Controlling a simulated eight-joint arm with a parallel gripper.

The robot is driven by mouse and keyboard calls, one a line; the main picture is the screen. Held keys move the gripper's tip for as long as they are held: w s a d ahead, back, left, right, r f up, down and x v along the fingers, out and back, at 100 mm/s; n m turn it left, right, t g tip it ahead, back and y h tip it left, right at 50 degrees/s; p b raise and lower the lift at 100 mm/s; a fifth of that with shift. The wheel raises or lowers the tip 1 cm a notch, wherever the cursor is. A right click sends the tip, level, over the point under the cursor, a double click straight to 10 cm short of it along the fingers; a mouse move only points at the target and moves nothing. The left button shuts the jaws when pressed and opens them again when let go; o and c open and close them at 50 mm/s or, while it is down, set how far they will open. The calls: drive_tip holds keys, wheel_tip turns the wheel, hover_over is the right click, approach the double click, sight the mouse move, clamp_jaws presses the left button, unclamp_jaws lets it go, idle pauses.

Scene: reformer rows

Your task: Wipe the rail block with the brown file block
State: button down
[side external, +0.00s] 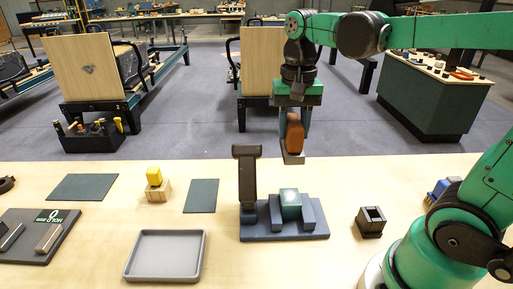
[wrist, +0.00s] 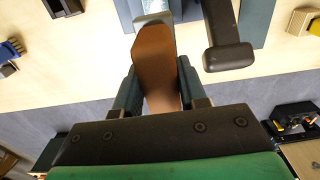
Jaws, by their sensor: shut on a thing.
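My gripper (side external: 293,128) is shut on the brown file block (side external: 295,138), which hangs upright with a grey piece at its lower end. In the wrist view, the file block (wrist: 155,65) sits between both fingers of my gripper (wrist: 157,92). The rail block (side external: 290,203), greenish-grey with a pale top, is held between two sloped supports on a blue-grey fixture (side external: 257,232). The file block is above and apart from it. In the wrist view, the rail block (wrist: 153,5) is mostly hidden behind the file block.
A tall dark post (side external: 247,180) rises from the fixture's left side, close to my gripper. A black square holder (side external: 370,222) and a blue brush (side external: 441,187) are right.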

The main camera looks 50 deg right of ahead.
drive_tip(key=shift+f, duration=3.15)
drive_tip(key=shift+s+a+f, duration=0.2)
drive_tip(key=shift+a+f, duration=0.05)
drive_tip(key=shift+f, duration=0.2)
drive_tip(key=shift+s+a+f, duration=0.15)
drive_tip(key=shift+a+f, duration=0.05)
drive_tip(key=shift+f, duration=0.25)
drive_tip(key=shift+s+a, duration=1.85)
drive_tip(key=shift+w+d+f, duration=0.1)
drive_tip(key=shift+w+d, duration=2.2)
drive_tip(key=shift+s+r, duration=0.1)
drive_tip(key=shift+r, duration=4.1)
